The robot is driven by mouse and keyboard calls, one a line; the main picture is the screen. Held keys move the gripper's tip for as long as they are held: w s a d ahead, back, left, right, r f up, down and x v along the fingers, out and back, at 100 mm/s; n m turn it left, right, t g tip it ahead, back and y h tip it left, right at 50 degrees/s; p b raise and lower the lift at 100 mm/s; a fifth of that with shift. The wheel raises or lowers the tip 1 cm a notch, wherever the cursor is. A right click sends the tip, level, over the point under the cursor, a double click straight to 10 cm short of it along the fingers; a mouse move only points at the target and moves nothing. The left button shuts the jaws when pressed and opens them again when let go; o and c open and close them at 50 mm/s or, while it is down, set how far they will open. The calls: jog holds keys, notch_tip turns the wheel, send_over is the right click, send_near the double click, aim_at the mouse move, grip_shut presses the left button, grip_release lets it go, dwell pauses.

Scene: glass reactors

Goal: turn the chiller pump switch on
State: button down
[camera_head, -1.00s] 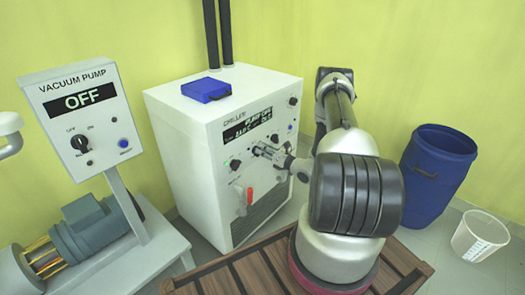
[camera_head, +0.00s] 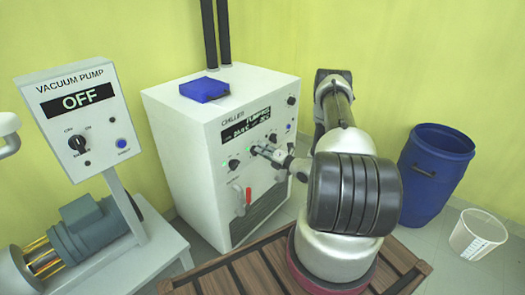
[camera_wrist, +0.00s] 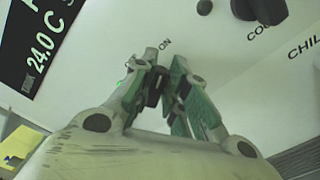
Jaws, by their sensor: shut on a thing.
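The white chiller (camera_head: 185,140) stands in the middle of the head view, with a dark display (camera_head: 250,122) on its front panel. My gripper (camera_head: 256,151) is at this panel, just below the display, and hides most of the switch there. In the wrist view the fingertips (camera_wrist: 165,72) close around a small dark switch (camera_wrist: 155,88) under an "ON" label. A small green light (camera_wrist: 120,84) shows beside the left finger. The switch's exact angle is hidden by the fingers. The display's upper line seems to read "RUNNING".
A knob (camera_head: 234,164) and a red handle (camera_head: 248,195) are close below my gripper. More knobs sit at the panel's right. The vacuum pump box (camera_head: 75,110) at left reads OFF. A blue drum (camera_head: 435,165) and white bucket (camera_head: 478,235) stand at right.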

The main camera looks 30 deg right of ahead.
dwell(0.3)
jog(key=c, duration=1.4)
grip_release()
jog(key=v, duration=1.2)
